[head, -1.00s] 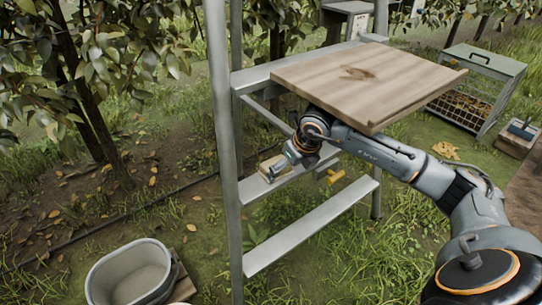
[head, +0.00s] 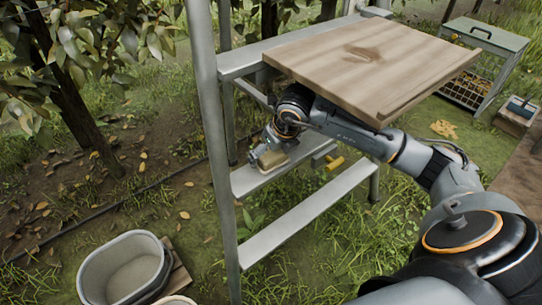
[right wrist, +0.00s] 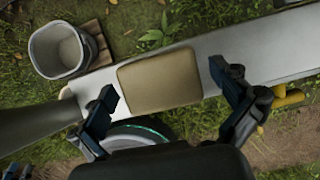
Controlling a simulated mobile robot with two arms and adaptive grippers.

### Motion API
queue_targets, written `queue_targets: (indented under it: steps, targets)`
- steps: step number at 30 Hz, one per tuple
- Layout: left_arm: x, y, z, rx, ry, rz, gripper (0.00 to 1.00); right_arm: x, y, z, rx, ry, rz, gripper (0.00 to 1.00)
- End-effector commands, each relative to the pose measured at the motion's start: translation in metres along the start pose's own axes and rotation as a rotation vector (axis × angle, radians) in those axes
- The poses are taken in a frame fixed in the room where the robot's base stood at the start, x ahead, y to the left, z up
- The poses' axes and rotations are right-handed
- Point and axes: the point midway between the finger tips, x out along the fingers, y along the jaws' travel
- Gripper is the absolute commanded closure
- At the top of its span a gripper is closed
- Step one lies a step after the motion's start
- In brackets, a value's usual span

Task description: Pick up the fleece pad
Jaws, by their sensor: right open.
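The fleece pad (right wrist: 160,80) is a tan, rounded rectangle lying flat on a metal ladder step (right wrist: 272,48). In the head view the pad (head: 271,160) shows at the left part of that step, partly hidden by my gripper. My right gripper (right wrist: 164,86) is open and empty, with one dark finger on each side of the pad in the right wrist view. The fingers look apart from the pad; their height above it is hard to tell. In the head view the right gripper (head: 266,149) is beside the pad, below the wooden board. My left gripper is not in view.
A wooden board (head: 372,62) sits on the ladder just above my right arm. The ladder's upright (head: 213,130) stands left of the pad. A yellow handle (head: 335,163) is right of the pad. A grey bucket (head: 110,268) and a crate (head: 480,65) stand on the grass.

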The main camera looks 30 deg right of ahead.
Motion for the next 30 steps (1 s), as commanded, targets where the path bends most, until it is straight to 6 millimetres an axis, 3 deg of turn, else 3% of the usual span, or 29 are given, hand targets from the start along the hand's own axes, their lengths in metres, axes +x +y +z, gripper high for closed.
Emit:
queue_targets:
  steps: [9, 17, 30]
  targets:
    - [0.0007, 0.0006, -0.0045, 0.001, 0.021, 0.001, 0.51, 0.0012, 0.0012, -0.0007, 0.000, 0.000, 0.000, 0.00]
    - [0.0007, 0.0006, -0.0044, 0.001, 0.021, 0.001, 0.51, 0.0013, 0.0011, -0.0007, 0.000, 0.000, 0.001, 0.53]
    - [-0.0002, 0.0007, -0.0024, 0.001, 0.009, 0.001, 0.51, -0.0003, -0.0005, 0.0005, 0.000, 0.000, 0.000, 0.53]
